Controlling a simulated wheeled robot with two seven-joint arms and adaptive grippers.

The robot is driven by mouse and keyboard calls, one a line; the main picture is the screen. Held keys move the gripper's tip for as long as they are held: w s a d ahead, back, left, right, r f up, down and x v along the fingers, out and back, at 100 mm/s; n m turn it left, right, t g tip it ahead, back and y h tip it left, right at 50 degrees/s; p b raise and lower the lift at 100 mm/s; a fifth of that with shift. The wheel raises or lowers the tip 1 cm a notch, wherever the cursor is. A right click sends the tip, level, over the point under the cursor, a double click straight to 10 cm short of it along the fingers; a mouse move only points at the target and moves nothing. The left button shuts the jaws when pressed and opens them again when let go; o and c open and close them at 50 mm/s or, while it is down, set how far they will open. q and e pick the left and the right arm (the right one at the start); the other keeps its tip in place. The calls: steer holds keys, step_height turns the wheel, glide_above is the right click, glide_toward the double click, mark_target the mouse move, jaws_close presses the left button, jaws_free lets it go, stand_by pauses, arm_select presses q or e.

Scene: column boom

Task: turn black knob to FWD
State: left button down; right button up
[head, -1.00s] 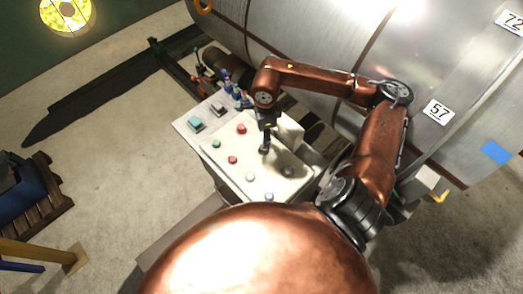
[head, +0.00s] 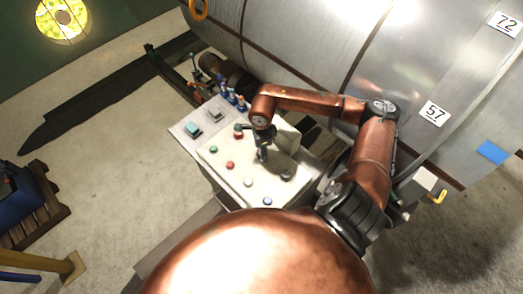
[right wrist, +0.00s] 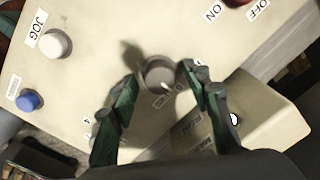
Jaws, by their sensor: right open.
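The pale control panel (head: 222,178) carries coloured buttons. My right gripper (head: 262,157) comes in from the right in the head view and points down at the panel. In the right wrist view its dark green fingers (right wrist: 158,88) are open, one on each side of a round dark grey knob (right wrist: 158,72) with a small pale mark. The fingers look apart from it; their height above it is unclear. The labels around this knob are partly hidden or too blurred to read. Another dark knob (head: 286,175) shows to the gripper's lower right. My left gripper is out of view.
A white button (right wrist: 55,43) labelled JOG and a blue button (right wrist: 29,100) lie left of the fingers. A red button (right wrist: 238,2) lies beside ON and OFF labels. A raised box (right wrist: 255,110) stands close to the right finger. The large metal tank (head: 310,60) is behind.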

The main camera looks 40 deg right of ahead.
steer(key=shift+c, duration=0.2)
steer(key=c, duration=1.1)
steer(key=shift+m, duration=0.3)
steer(key=m+b, duration=0.2)
steer(key=m, duration=0.1)
steer(key=shift+m+b, duration=0.9)
steer(key=shift+m, duration=1.8)
steer(key=shift+r, duration=0.1)
steer(key=shift+w, duration=0.1)
steer(key=o, duration=1.1)
